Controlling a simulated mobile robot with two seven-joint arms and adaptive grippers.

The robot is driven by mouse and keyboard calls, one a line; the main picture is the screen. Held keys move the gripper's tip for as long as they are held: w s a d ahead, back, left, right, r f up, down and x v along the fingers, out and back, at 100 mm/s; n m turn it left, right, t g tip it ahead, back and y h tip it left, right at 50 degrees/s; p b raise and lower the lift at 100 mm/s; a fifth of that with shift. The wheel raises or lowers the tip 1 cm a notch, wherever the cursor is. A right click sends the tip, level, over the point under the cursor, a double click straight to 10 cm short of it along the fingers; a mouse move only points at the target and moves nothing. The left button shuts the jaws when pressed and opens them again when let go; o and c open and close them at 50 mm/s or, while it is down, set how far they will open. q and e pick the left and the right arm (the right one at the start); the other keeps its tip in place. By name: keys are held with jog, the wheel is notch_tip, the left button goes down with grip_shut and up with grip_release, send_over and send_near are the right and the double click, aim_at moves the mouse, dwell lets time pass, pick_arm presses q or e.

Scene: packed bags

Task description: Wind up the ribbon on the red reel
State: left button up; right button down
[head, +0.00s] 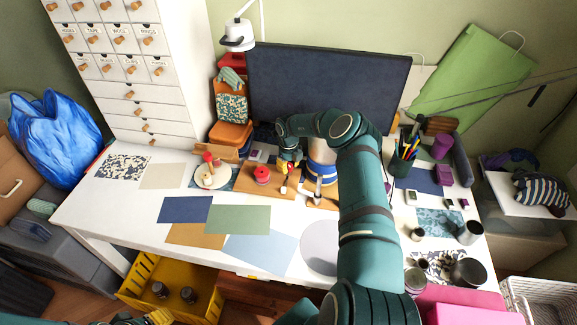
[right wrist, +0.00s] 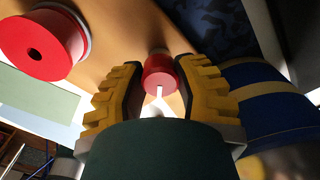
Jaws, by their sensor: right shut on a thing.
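The red reel (head: 262,174) stands on an orange-brown wooden board (head: 272,188) on the white table. It also shows at the upper left of the right wrist view (right wrist: 42,45). My right gripper (head: 286,170) points down just right of the reel. In the right wrist view its yellow fingers are shut on a small red knob (right wrist: 160,76) with a pale pin. The reel itself is outside the fingers. I cannot make out the ribbon's loose end. My left gripper (head: 150,318) is only partly in view at the bottom left, its fingers unclear.
A blue, white and yellow reel (head: 321,172) stands close right of my right gripper. A round board (head: 212,176) with a red-topped piece is to the left. A dark monitor (head: 325,88) stands behind. Flat coloured sheets (head: 238,219) cover the table's front middle.

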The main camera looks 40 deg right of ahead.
aim_at(289, 165)
jog(key=shift+m, duration=0.3)
jog(key=c, duration=0.6)
grip_release()
notch_tip(289, 165, up, 12)
jog(key=shift+f, duration=0.1)
dwell(0.4)
